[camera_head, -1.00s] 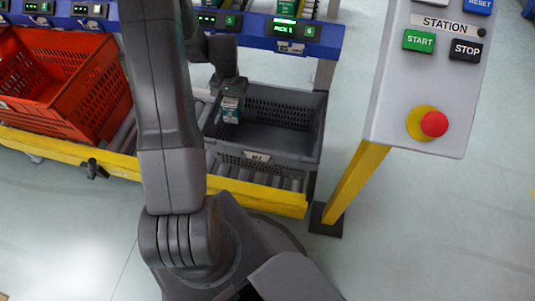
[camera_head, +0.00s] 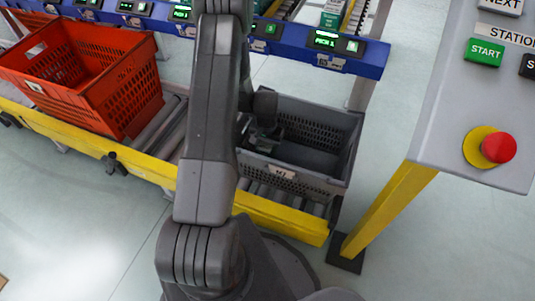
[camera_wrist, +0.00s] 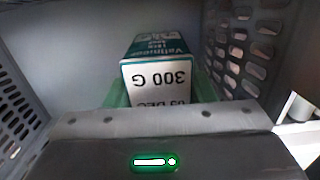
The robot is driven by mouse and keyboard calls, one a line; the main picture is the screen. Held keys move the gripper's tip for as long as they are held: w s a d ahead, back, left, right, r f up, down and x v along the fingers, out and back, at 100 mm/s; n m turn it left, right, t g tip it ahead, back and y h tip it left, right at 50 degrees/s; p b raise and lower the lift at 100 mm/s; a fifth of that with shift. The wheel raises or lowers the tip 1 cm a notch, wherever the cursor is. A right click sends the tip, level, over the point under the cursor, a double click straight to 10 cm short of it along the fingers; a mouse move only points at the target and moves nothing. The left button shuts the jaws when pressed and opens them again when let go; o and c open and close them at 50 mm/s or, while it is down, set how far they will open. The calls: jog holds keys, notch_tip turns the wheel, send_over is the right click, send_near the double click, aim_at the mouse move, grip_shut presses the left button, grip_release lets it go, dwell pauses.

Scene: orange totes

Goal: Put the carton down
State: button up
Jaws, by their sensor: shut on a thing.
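A white and teal carton (camera_wrist: 160,72) marked "300 G" is between the green fingers of my gripper (camera_wrist: 160,94) in the wrist view. My gripper is shut on it. In the head view my gripper (camera_head: 264,142) is at the left part of the grey tote (camera_head: 290,172), down at rim height or lower. The carton is mostly hidden there by the gripper and the tote's near wall. The tote's grey slotted walls surround the carton in the wrist view. I cannot tell whether the carton touches the tote floor.
An orange tote (camera_head: 95,72) stands to the left on the yellow-edged roller conveyor (camera_head: 140,165). A blue rail with lit displays (camera_head: 325,42) runs behind. A control panel (camera_head: 465,100) on a yellow post stands at the right. The tote's right part looks empty.

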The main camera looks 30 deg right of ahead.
jog(key=shift+f, duration=1.55)
jog(key=shift+f+b, duration=0.1)
jog(key=shift+b, duration=0.25)
jog(key=shift+f+b, duration=0.3)
jog(key=o, duration=1.1)
jog(key=shift+o, duration=0.2)
jog(key=shift+r, duration=0.1)
jog(key=shift+r+p, duration=0.5)
jog(key=shift+p, duration=0.05)
jog(key=r+p, duration=0.1)
jog(key=r, duration=0.4)
jog(key=r+p, duration=0.1)
jog(key=r, duration=0.5)
jog(key=shift+w+d+r, duration=0.15)
jog(key=shift+d+r, duration=0.05)
jog(key=shift+r, duration=0.1)
